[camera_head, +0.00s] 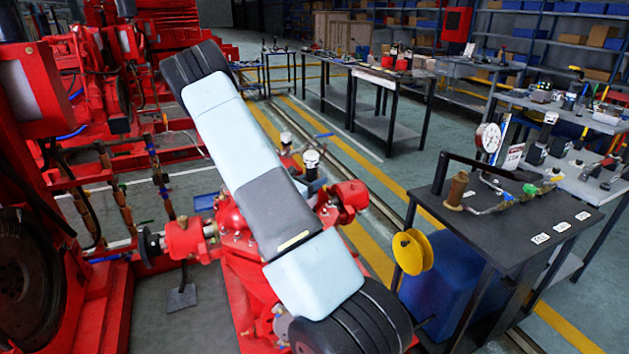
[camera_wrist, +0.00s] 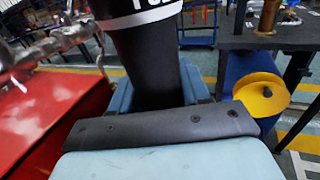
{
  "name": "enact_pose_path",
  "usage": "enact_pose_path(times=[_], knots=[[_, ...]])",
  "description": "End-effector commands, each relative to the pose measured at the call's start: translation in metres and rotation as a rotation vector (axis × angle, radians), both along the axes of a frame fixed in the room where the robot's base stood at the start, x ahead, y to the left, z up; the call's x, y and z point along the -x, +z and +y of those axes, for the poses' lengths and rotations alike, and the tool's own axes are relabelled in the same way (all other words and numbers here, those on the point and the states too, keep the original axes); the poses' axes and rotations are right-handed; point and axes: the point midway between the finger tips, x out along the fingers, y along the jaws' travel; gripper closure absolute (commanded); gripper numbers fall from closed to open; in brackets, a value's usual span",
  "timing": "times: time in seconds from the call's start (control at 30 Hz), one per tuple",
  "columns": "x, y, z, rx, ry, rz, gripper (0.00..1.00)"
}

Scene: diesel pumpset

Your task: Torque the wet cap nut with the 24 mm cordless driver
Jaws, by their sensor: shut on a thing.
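In the wrist view my gripper (camera_wrist: 157,92) is shut on a dark upright cylinder with a white lettered band (camera_wrist: 140,22), seemingly the cordless driver. The driver's upper end is cut off by the frame, and its lower end is hidden behind the gripper. Its size marking cannot be read. In the head view a black and white top (camera_head: 311,158) shows beside my arm, probably the same driver; the gripper is mostly hidden behind my arm there. The red pump (camera_head: 235,222) lies under and beside my arm. I cannot make out the wet cap nut in either view.
A dark bench (camera_head: 520,222) with a pressure gauge (camera_head: 488,138) and fittings stands to the right. A yellow reel (camera_head: 412,252) hangs at its left side. Red engine machinery (camera_head: 50,190) fills the left. Blurred metal pipework (camera_wrist: 50,45) is close at left in the wrist view.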

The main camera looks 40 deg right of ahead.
Motion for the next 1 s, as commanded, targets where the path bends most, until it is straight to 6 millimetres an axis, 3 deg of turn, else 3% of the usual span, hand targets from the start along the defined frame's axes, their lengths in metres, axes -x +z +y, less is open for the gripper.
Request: enact_pose_path(times=[0.27,0.7,1.0], knots=[[0.0,-0.01,0.001,0.001,-0.001,0.001,1.0],[0.0,-0.042,0.001,0.001,-0.001,0.0,1.0],[0.0,-0.046,0.001,0.001,0.0,0.0,1.0]])
